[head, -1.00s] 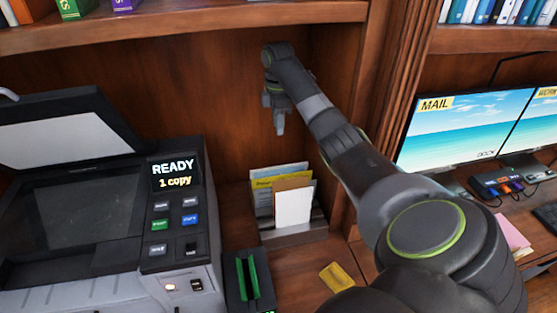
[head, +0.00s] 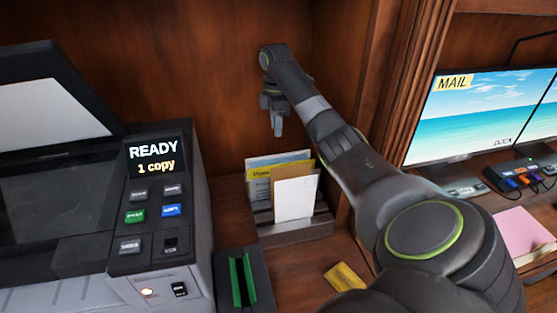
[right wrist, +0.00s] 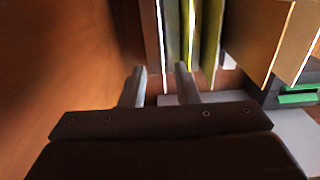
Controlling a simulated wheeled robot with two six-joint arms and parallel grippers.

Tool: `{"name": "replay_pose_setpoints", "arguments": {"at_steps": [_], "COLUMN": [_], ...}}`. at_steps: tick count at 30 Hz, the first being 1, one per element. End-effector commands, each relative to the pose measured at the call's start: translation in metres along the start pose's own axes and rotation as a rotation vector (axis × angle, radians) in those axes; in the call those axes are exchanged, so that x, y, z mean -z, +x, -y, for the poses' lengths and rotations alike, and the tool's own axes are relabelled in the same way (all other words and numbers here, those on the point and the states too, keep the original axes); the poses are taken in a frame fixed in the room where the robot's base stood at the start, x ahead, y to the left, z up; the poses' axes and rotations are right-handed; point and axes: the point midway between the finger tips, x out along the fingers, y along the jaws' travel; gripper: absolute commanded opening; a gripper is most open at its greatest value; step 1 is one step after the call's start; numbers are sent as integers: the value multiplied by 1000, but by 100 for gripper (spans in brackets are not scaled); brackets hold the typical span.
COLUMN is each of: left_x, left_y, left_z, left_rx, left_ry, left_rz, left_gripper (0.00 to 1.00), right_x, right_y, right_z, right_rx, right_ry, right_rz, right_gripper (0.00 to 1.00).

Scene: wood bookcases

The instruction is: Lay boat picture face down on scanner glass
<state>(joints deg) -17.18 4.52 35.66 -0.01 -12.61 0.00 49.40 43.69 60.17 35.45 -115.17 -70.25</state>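The scanner (head: 165,285) stands at the left with its lid (head: 45,115) raised. Its dark glass (head: 40,195) is bare where it shows. A rack (head: 300,232) at the centre holds upright papers: a white card or envelope (head: 294,198), a brown one behind it, and yellow and pale sheets (head: 262,172) at the back. I cannot tell which is the boat picture. My right gripper (head: 277,130) is above and behind the rack, pointing down. In the right wrist view, its fingers (right wrist: 160,88) are apart, near the papers' edges (right wrist: 188,40), with nothing clearly held. My left gripper is not in view.
The scanner's panel (head: 155,160) reads READY, 1 copy. A dark box with a green slot (head: 243,283) stands between scanner and rack. A yellow item (head: 344,277) lies on the desk. Monitors (head: 470,115) and a hub (head: 517,178) are at the right, beyond a wooden upright (head: 382,85).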

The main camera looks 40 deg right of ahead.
Motion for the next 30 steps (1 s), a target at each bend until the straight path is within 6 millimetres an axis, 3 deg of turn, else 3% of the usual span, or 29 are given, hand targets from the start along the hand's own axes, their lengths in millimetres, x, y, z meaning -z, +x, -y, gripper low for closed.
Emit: {"name": "replay_pose_setpoints", "arguments": {"at_steps": [1,9,12,30], "left_x": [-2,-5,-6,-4], "left_y": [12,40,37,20], "left_z": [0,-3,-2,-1], "left_rx": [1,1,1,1], "left_ry": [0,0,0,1], "left_rz": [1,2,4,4], "left_gripper": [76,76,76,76], "right_x": [0,0,-1,-6], "right_y": [12,43,63,132], "right_z": [0,0,1,4], "right_rx": [0,1,4,1], "right_ry": [0,0,0,0], "right_rz": [0,0,1,0], "right_gripper": [28,28,28,28]}}
